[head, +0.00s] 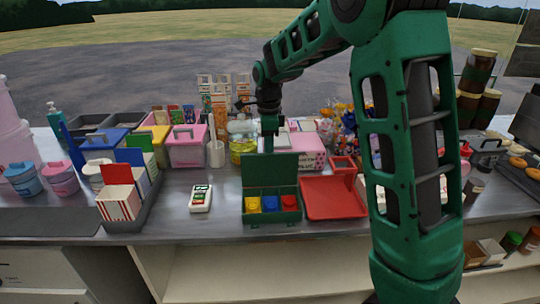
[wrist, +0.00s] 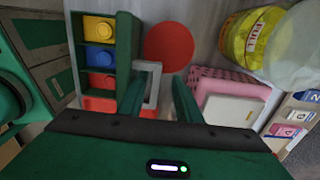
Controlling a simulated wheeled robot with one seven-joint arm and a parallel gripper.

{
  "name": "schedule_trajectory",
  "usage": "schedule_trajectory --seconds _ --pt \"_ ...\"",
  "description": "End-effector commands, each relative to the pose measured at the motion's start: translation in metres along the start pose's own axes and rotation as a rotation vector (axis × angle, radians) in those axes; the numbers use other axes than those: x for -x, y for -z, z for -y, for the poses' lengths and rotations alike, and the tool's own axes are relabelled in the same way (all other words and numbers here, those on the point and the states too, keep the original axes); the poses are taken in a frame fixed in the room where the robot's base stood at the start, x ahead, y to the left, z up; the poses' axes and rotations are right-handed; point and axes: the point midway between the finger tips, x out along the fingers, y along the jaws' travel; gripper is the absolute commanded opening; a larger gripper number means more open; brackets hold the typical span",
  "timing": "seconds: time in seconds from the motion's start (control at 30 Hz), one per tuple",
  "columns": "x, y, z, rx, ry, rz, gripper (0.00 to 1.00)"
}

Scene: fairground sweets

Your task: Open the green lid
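The green lid (head: 270,171) stands upright at the back edge of its green box (head: 272,218); the box is open. Inside it, a yellow piece (head: 253,204), a blue piece (head: 270,203) and a red piece (head: 289,201) sit in separate compartments. In the wrist view the lid (wrist: 125,42) shows nearly edge-on, with a pale grey loop handle (wrist: 153,70) beside it. My gripper (wrist: 160,92) has its fingers apart, one on each side of the handle. Whether a finger touches the handle or lid I cannot tell. In the head view my gripper (head: 268,130) is behind the lid, its fingertips hidden.
A red tray (head: 333,197) is right of the box. A card reader (head: 201,198) lies to the left, with clear counter between. Behind stand a pink box (head: 187,150) and a yellow tub (head: 242,148). A red disc (wrist: 168,47) lies beyond the handle.

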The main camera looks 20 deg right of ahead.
Motion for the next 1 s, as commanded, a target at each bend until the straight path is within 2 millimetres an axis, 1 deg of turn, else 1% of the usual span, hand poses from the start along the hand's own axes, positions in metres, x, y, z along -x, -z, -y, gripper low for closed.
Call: schedule_trajectory --seconds 0.17,0.27,1.0 --pt "0.003 0.001 -0.006 0.001 0.002 0.001 0.31" --pt "0.01 0.001 -0.006 0.002 0.006 0.002 0.31" --pt "0.111 0.002 -0.007 0.001 0.007 0.003 0.31"
